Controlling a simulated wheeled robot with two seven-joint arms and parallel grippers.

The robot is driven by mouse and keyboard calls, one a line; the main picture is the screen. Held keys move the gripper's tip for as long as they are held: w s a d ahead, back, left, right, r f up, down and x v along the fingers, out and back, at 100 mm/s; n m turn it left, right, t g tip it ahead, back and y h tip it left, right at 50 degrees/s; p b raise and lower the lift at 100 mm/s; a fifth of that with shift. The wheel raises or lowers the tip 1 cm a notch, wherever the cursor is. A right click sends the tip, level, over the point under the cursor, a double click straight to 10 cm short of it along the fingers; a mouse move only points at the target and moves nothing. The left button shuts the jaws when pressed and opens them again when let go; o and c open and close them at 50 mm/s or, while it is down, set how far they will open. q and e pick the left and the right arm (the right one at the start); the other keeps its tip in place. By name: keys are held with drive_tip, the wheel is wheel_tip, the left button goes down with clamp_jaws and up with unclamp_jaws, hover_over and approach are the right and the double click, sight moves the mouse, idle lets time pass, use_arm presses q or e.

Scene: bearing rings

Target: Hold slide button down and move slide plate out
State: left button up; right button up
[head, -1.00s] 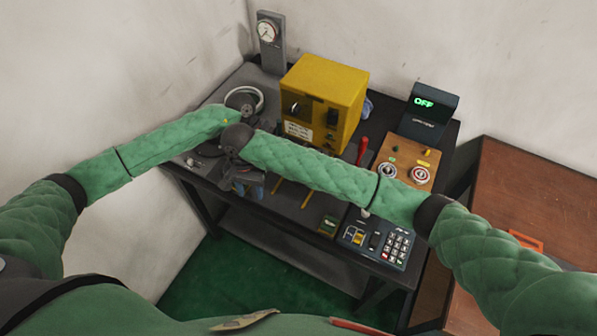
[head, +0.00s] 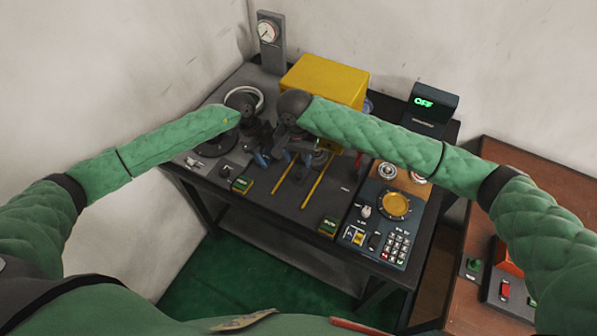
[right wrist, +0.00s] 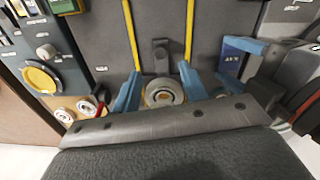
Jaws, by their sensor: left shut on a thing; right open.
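Two yellow rails (head: 298,182) run along the grey bench top in front of the yellow box (head: 325,80). In the right wrist view, a silver ring (right wrist: 163,93) with a dark tab (right wrist: 160,52) lies between the rails' ends; I take this as the slide plate area. My right gripper (right wrist: 160,88) is open, its blue fingers on either side of the ring; whether they touch it is unclear. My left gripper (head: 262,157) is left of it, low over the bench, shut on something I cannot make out. The slide button is not clearly visible.
Small boxes with green displays (head: 242,185) sit at the bench front. A keypad panel (head: 385,243) with a gold dial (head: 395,205) is at right. A brown table (head: 520,180) is on the far right.

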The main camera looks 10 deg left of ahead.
sight(299, 175)
wheel_tip(299, 175, down, 8)
drive_tip(key=shift+d+r, duration=0.1)
drive_tip(key=shift+r, duration=0.05)
drive_tip(key=shift+c, duration=0.4)
drive_tip(key=shift+s, duration=0.1)
clamp_jaws()
